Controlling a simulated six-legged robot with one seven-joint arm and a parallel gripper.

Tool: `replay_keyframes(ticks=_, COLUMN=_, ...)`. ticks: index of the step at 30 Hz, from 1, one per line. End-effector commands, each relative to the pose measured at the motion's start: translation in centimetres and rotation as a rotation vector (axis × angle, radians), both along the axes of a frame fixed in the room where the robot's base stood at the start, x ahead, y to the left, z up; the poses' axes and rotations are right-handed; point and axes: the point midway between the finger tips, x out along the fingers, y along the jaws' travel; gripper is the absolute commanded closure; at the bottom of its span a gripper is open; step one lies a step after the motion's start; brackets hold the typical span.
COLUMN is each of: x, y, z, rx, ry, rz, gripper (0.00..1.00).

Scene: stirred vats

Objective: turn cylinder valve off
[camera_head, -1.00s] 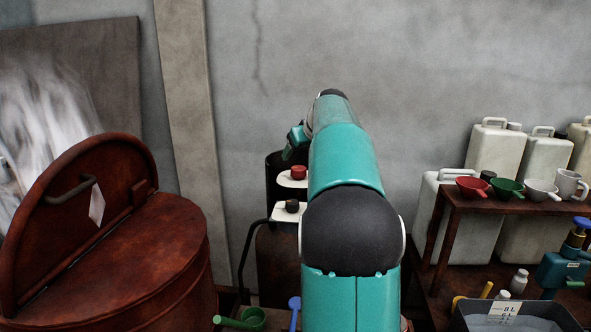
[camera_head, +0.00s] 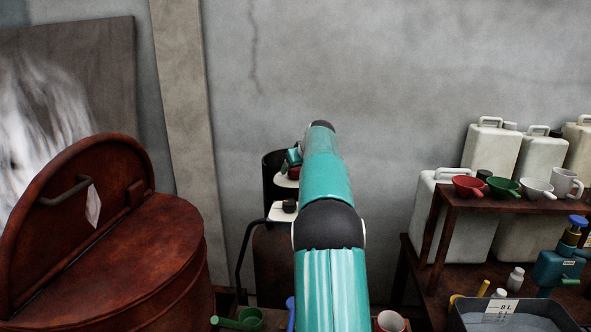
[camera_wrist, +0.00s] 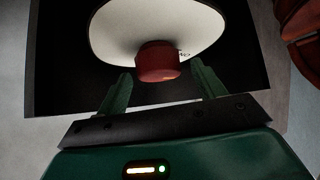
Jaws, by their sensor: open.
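A red round knob (camera_head: 294,173) stands by a white plate (camera_head: 284,182) at a dark upright cylinder (camera_head: 271,178), in the middle of the head view. It looks like the cylinder valve. My gripper (camera_head: 292,158) is right at it and partly covers it. In the wrist view the red knob (camera_wrist: 158,62) lies just beyond and between the two green fingers of my open gripper (camera_wrist: 161,76). Clear gaps show on both sides of the knob, and the jaws hold nothing. The white plate (camera_wrist: 115,25) is behind the knob.
A black knob (camera_head: 290,206) on a second white plate sits lower, close under my arm. A rusty lidded vat (camera_head: 125,260) stands left. A shelf (camera_head: 455,200) with cups and white canisters (camera_head: 490,150) stands right. The wall (camera_head: 400,80) behind is bare.

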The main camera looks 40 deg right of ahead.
Motion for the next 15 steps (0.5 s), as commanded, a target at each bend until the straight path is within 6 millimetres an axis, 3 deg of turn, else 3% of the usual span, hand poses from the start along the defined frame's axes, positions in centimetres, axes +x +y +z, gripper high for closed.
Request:
replay_keyframes(ticks=13, x=1.07, y=-0.4, z=-1.11, rx=-0.001, ry=-0.001, rz=-0.001, gripper=0.31)
replay_keyframes(ticks=15, x=1.06, y=-0.4, z=-1.1, rx=-0.001, ry=-0.001, rz=-0.001, gripper=0.43)
